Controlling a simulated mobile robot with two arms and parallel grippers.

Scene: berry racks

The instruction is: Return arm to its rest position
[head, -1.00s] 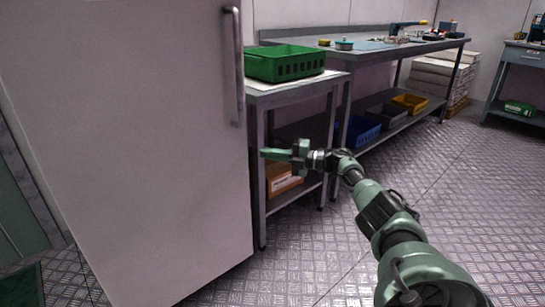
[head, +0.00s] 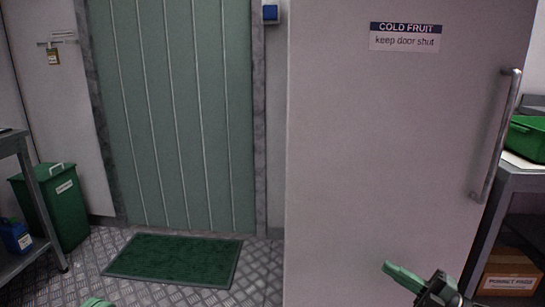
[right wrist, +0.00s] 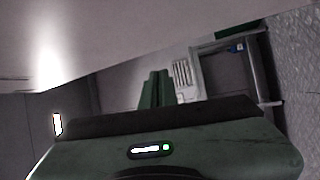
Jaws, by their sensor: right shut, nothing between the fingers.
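My right gripper (head: 392,270) is low in the head view, in front of the lower part of the white cold-fruit door. Its green fingers are shut with nothing between them and point left. They also show in the right wrist view (right wrist: 155,88), side by side. The arm behind it runs off the bottom edge. A small green piece of what looks like my left arm shows at the bottom left edge; its fingers cannot be made out.
The white door (head: 390,150) has a long vertical handle (head: 497,135). A green crate (head: 528,140) stands on a table at right, above a cardboard box (head: 508,272). A green mat (head: 175,260) and a green bin (head: 62,205) are at left. Floor shows around the mat.

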